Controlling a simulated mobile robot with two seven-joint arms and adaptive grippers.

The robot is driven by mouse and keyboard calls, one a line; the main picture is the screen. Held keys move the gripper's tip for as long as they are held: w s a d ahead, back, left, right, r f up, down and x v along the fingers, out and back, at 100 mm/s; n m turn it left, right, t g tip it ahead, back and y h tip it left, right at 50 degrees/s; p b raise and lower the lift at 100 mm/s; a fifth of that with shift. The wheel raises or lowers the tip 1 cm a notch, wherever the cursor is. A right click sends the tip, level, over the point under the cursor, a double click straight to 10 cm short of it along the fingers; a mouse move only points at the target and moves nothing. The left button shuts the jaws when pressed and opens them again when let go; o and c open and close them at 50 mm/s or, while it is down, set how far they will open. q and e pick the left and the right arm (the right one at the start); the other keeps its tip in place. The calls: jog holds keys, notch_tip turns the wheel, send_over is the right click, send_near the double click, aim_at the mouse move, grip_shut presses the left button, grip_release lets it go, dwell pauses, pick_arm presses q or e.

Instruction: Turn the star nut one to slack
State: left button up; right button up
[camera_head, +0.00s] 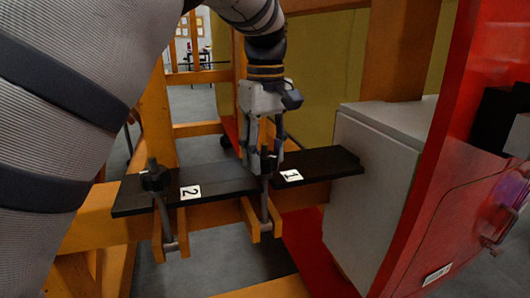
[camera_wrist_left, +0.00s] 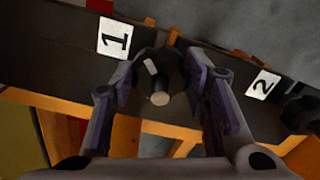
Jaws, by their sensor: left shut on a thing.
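Star nut one (camera_wrist_left: 163,72) is a dark knob with a pale bolt end at its middle, beside the white label 1 (camera_wrist_left: 115,38). My left gripper (camera_head: 263,160) points down over it, with its fingers on both sides, shut on the nut. In the head view the fingers largely hide the nut, and its bolt (camera_head: 265,208) hangs below the black plank (camera_head: 228,180). The label 1 (camera_head: 291,175) lies just right of the fingers there. My right gripper is not in view.
A second star nut (camera_head: 154,178) stands at the left beside label 2 (camera_head: 190,192). Orange beams (camera_head: 154,118) frame the space. A grey box (camera_head: 368,190) and a red panel (camera_head: 455,180) close off the right. Open floor shows below the plank.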

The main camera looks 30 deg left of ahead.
pick_arm(q)
jog(key=n, duration=0.4)
jog(key=shift+n, duration=0.3)
jog(key=shift+w+n, duration=0.1)
jog(key=shift+n, duration=2.2)
jog(key=o, duration=1.1)
jog(key=shift+o, duration=0.2)
notch_tip(320, 180, up, 12)
jog(key=shift+r, duration=0.1)
